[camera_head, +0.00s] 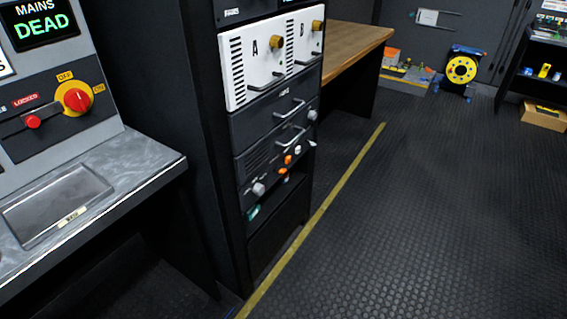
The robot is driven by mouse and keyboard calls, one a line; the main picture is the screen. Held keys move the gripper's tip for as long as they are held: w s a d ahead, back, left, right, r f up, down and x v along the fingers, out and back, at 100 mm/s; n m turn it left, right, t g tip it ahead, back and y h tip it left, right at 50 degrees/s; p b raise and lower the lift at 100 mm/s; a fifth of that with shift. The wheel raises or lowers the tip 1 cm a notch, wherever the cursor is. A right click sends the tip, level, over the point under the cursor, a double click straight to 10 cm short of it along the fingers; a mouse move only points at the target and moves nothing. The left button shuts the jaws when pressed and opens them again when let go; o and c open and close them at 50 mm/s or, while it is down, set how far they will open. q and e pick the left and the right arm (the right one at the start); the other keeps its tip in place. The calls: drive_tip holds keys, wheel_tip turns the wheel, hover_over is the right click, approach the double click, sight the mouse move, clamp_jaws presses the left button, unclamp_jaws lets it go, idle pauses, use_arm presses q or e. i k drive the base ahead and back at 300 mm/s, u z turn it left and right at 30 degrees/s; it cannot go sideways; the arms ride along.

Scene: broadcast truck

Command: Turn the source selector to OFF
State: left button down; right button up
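A red rotary knob on a round yellow plate (74,98) is on the sloped grey panel at the left. A yellow OFF label is above it, and another yellow label, apparently ON, is at its right. I cannot read for sure which way the knob points. I see no label naming it the source selector, and no other control marked so. Left of it is a small red knob (33,121) on a dark slide under a red LOCKED label. Neither of my grippers is in view.
A grey desk ledge (130,165) with a recessed tray juts out below the panel. A black equipment rack (277,240) stands right of it. A wooden bench (352,42) and a yellow cable reel (461,70) are further back. The floor (430,210) at right is clear.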

sight(259, 189)
drive_tip(key=u, duration=0.25)
drive_tip(key=i, duration=1.05)
drive_tip(key=z, duration=0.2)
